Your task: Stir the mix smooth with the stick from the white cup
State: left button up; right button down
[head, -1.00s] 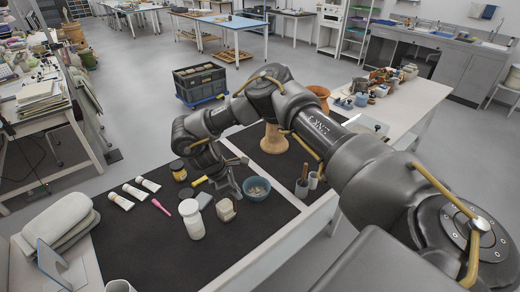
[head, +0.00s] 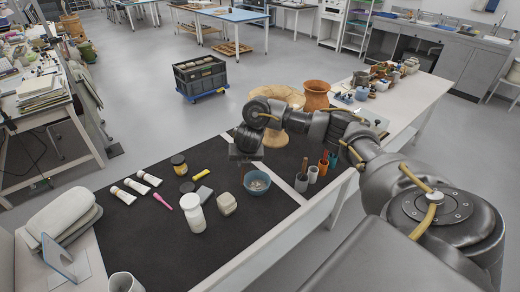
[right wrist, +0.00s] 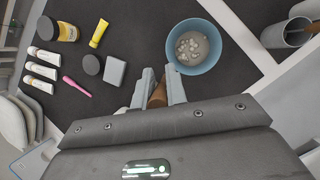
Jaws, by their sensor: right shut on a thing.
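The blue bowl (head: 257,183) stands on the dark mat and holds a greyish mix with pale lumps; it also shows in the right wrist view (right wrist: 193,46). My right gripper (head: 243,158) is just behind and left of the bowl in the head view. In the right wrist view its fingers (right wrist: 160,90) are shut on a brown stick (right wrist: 157,97), seen nearly end-on, beside the bowl. The stick's lower end is hidden. Pale cups (head: 301,184) stand right of the bowl, with brown handles showing above them. My left gripper is not in view.
The mat's front is clear.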

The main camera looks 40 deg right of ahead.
jog(key=d+r+n+y, duration=0.1)
jog(key=d+n, duration=0.2)
jog(key=d, duration=0.4)
jog(key=shift+s+d+r+t+y, duration=0.15)
jog(key=shift+d+r+t+y, duration=0.15)
jog(key=shift+d+r+y, duration=0.1)
jog(key=shift+f, duration=0.1)
notch_tip(320, 180, down, 10)
jog(key=b, duration=0.8)
jog(key=shift+b, duration=0.35)
